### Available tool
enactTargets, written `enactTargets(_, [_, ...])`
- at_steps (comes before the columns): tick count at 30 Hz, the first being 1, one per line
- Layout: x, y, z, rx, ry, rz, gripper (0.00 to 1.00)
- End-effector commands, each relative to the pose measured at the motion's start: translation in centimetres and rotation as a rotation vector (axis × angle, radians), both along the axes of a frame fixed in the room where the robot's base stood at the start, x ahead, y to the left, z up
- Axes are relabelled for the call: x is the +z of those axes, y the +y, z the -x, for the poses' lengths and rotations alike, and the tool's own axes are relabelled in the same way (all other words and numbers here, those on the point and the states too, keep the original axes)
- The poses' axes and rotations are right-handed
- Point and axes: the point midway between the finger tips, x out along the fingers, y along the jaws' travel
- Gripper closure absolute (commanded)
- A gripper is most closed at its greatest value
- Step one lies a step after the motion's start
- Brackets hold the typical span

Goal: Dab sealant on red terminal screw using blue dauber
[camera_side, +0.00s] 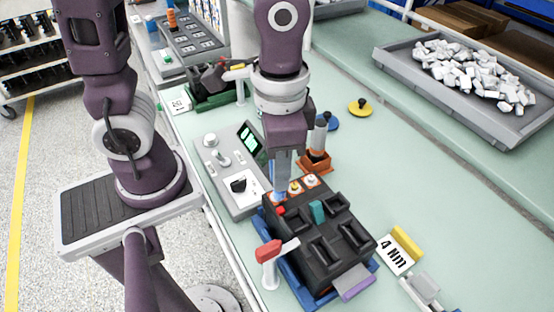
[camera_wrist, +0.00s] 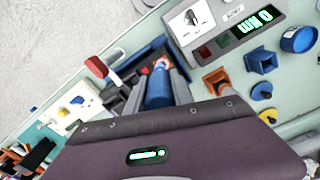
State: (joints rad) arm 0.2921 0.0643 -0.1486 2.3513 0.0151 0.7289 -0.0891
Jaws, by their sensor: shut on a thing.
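My gripper (camera_side: 279,190) points down at the far left corner of the black breaker (camera_side: 343,229), which sits in a blue fixture (camera_side: 283,266). In the wrist view my gripper (camera_wrist: 161,74) is shut on the blue dauber (camera_wrist: 157,92), held between its two fingers. The dauber's lower end is at the row of terminals. A small red part (camera_side: 281,211) shows on the breaker beside my gripper. Orange-yellow and white terminals (camera_side: 311,181) lie to its right. Whether the dauber touches the red screw cannot be told; the fingers and dauber cover that spot.
A red-handled clamp (camera_side: 269,252) stands at the breaker's near left side. A grey test panel (camera_side: 238,183) is left of it, an orange holder (camera_side: 315,162) behind. A "4 Nm" card (camera_side: 396,254) lies right. A tray (camera_side: 430,105) of white parts is at upper right.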

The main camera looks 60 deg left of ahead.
Motion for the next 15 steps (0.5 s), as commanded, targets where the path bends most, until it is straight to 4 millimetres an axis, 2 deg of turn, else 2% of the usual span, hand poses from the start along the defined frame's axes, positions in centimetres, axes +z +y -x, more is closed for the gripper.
enactTargets(4, [2.2, -0.1, -0.1, 0.002, -0.005, 0.003, 1.0])
enactTargets(15, [5.5, -0.1, 0.0, 0.001, -0.003, 0.002, 1.0])
